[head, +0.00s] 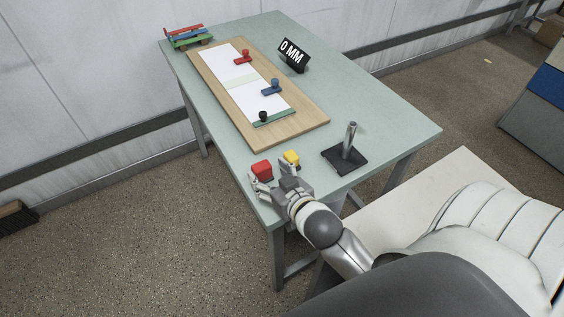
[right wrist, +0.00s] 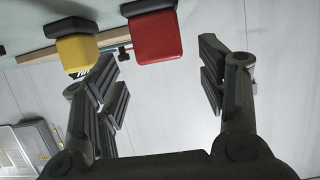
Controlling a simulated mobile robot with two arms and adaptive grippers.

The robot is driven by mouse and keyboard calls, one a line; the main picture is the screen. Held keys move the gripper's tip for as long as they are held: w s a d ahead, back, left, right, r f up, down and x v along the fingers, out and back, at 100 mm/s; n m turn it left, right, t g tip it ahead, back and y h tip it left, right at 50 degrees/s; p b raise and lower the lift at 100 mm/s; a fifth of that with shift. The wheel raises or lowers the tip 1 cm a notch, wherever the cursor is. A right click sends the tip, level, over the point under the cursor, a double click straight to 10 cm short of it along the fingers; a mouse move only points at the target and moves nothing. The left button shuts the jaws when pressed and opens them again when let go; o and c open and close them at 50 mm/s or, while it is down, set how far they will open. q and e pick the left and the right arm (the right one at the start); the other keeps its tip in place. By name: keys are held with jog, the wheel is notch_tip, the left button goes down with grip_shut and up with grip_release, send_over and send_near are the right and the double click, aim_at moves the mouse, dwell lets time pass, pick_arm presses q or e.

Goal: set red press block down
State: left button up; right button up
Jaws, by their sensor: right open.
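The red press block (head: 262,169) rests on the table near its front left corner. It also shows in the right wrist view (right wrist: 155,38), upside down with a dark part at its upper edge. My right gripper (head: 270,177) is open at the block's near side, one finger toward each side. In the right wrist view the gripper (right wrist: 160,68) has an empty gap, with the red block in line with it just past the fingertips; I see no grip on it. My left gripper is not in view.
A yellow block (head: 291,157) stands close to the right of the red one. A metal post on a black base (head: 345,161) is further right. A wooden board (head: 310,119) with white paper lies behind. A black 0 MM sign (head: 293,55) stands beyond.

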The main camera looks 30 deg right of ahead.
jog(key=v, duration=0.7)
jog(key=shift+b, duration=0.4)
